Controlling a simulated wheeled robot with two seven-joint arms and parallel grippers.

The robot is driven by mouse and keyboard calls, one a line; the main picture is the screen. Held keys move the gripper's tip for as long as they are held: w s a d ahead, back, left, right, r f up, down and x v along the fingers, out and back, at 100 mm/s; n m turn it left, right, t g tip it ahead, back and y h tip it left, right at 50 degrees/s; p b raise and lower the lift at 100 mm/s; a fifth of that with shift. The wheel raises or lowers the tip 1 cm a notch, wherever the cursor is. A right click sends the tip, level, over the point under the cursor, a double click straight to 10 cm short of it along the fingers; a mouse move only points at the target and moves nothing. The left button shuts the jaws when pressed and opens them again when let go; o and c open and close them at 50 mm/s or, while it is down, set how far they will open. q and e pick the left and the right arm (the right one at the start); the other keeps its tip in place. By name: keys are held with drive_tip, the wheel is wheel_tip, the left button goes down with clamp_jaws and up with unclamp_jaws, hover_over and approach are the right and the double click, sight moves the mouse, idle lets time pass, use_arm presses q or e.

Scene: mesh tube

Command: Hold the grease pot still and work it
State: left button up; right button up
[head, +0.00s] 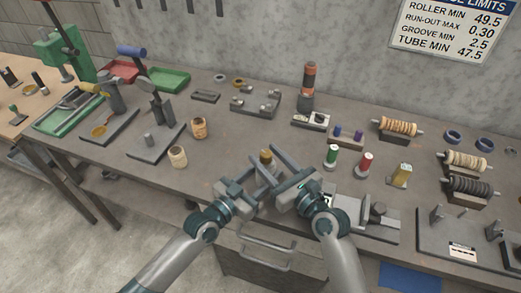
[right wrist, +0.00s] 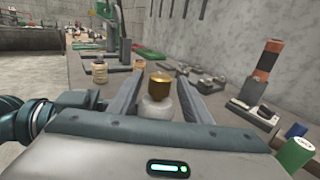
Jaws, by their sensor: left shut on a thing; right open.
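The grease pot has a brass cap (head: 266,157) and shows near the front middle of the bench in the head view. In the right wrist view its pale, rounded body (right wrist: 158,108) stands upright under the brass cap. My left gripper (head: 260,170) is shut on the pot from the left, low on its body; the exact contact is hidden. My right gripper (head: 272,162) is open, with one finger on each side of the pot. In the right wrist view its fingers (right wrist: 160,95) stand apart from the cap, with gaps on both sides.
Two small jars (head: 178,156) (head: 199,128) stand to the left. A grey block with posts (head: 256,103) lies behind. The bench between is clear.

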drive_tip(key=v, duration=0.7)
drive_tip(key=shift+s+d, duration=0.15)
drive_tip(key=shift+s, duration=0.05)
drive_tip(key=v, duration=0.3)
drive_tip(key=shift+s+d+r, duration=0.2)
drive_tip(key=shift+s+r, duration=0.15)
drive_tip(key=shift+w, duration=0.1)
drive_tip(key=x, duration=1.2)
drive_tip(key=c, duration=1)
